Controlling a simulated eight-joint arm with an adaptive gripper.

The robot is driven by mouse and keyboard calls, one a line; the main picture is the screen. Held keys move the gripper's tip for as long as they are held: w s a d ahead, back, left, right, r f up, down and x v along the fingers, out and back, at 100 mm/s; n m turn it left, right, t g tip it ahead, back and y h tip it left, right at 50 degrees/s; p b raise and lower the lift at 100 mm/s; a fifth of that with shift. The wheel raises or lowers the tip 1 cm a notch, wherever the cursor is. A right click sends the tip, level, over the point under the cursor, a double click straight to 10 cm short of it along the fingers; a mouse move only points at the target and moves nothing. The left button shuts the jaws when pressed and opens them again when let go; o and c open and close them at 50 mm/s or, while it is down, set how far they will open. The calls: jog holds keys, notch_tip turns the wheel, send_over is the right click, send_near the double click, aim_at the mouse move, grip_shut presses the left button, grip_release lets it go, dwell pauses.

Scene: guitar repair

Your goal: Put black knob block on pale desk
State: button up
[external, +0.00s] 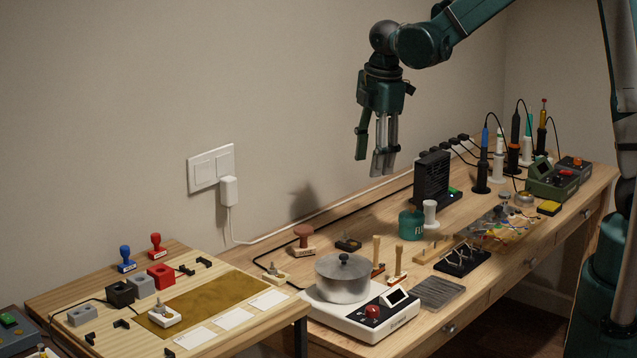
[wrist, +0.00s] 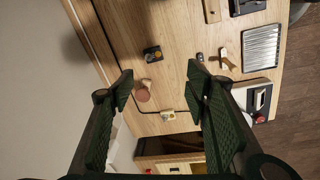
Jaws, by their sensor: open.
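The black knob block (external: 348,243) is a small dark block with a metallic knob on top. It stands on the long wooden desk, behind the pot. In the wrist view it (wrist: 152,53) lies beyond the fingertips, between them from left to right. The paler desk (external: 60,296) is at the left front, with a brown mat, stamps and blocks on it. I cannot tell for sure that it is the pale desk. My gripper (external: 371,162) is open and empty, pointing down high above the long desk; it also shows in the wrist view (wrist: 160,84).
A brown round-handled stamp (external: 303,241) and a white knob block (external: 275,275) stand left of the black block. A lidded pot (external: 342,280) on a white scale (external: 362,320) is in front. A black vented box (external: 432,180) stands to the right. The brown mat (external: 215,302) has bare room.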

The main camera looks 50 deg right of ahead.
jog(key=s+d+r+m+t, duration=0.25)
jog(key=s+r+m, duration=0.45)
jog(key=s+r, duration=0.55)
jog(key=s+d+m+t, duration=0.1)
jog(key=s+m+t, duration=0.2)
jog(key=s+m, duration=0.4)
jog(key=s, duration=0.9)
jog(key=shift+r, duration=0.2)
